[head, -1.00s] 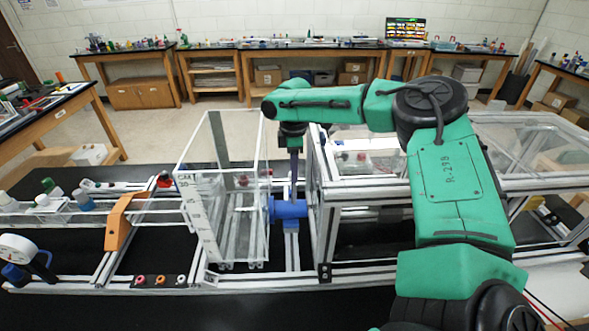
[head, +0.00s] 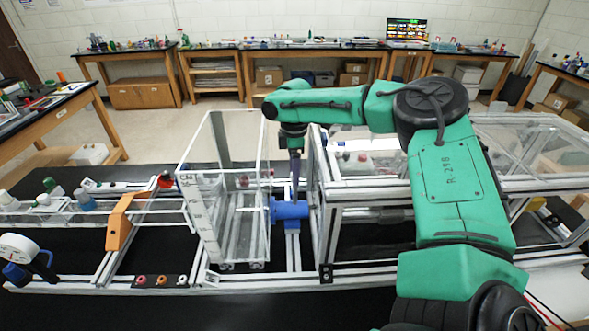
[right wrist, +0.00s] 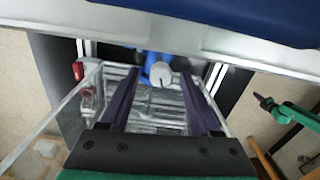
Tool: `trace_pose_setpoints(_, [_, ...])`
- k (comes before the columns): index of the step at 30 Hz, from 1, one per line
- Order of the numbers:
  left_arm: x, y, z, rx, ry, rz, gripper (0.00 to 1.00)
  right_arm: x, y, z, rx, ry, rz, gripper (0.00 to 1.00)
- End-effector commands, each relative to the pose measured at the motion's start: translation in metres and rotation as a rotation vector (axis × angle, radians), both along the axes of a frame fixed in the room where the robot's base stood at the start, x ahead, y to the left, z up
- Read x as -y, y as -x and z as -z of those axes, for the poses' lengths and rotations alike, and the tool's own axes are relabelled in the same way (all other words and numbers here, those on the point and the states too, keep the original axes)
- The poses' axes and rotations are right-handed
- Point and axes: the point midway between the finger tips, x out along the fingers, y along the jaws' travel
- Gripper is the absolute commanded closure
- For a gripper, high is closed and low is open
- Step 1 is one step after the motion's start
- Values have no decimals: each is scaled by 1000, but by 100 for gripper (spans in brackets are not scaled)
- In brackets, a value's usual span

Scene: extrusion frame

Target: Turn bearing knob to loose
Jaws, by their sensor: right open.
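A blue bearing housing (head: 291,210) sits on the aluminium frame, just right of the clear tank. In the right wrist view, a grey round knob (right wrist: 161,74) with a dark notch at its edge stands on the blue part. My right gripper (head: 295,187) points down over the blue housing. In the right wrist view its two dark purple fingers (right wrist: 158,84) are apart, with the knob showing between and beyond their tips. I cannot tell how far above the knob they are.
The clear tank (head: 193,205) with a scale strip stands close left of the right gripper. A frame post (head: 323,225) and clear-panelled enclosure stand close on the right. An orange bracket (head: 121,221) and small coloured knobs (head: 160,281) are farther left.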

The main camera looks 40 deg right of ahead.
Motion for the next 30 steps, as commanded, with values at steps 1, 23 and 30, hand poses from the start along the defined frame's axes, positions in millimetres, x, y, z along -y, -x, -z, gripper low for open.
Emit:
trace_pose_setpoints(1, [0,0,1,0,0,0,100,0,0,-1,1,1,0,36])
trace_pose_setpoints(23, [0,0,27,0,0,0,100,-1,-1,-144,-1,1,-1,36])
trace_pose_setpoints(30, [0,0,27,0,0,0,100,-1,-1,-146,-1,-1,-1,36])
